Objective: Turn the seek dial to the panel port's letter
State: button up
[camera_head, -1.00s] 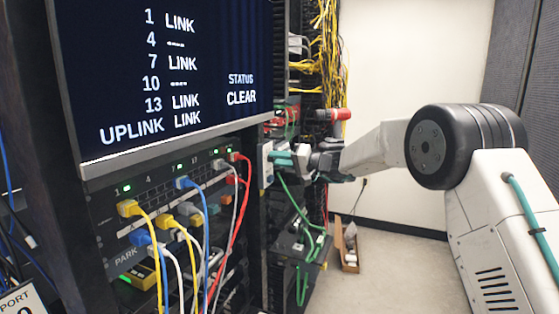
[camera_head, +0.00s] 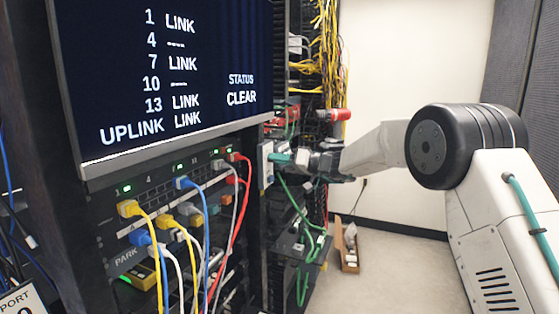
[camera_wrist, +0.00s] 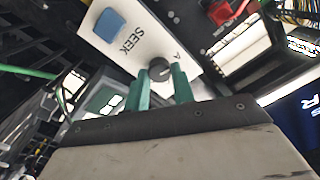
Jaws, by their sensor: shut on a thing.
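The seek dial (camera_wrist: 159,70) is a small dark round knob on a white plate (camera_wrist: 133,46) marked SEEK in the wrist view. A letter A is printed beside the dial, and a blue square button (camera_wrist: 110,25) is on the same plate. My gripper (camera_wrist: 161,80) has its green fingers closed around the dial's two sides. In the head view, my gripper (camera_head: 283,158) reaches the white plate (camera_head: 266,163) at the rack's right edge; the dial is hidden there by the fingers. The panel port's letter cannot be read in these frames.
A monitor (camera_head: 170,75) above the rack shows LINK on several lines and STATUS CLEAR. Yellow, blue, white and red cables hang from the patch panel (camera_head: 150,195) left of my gripper. A green cable (camera_head: 292,200) hangs below it. A box (camera_head: 347,250) lies on the floor.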

jog(key=shift+f, duration=0.1)
jog(key=o, duration=1)
jog(key=v, duration=0.8)
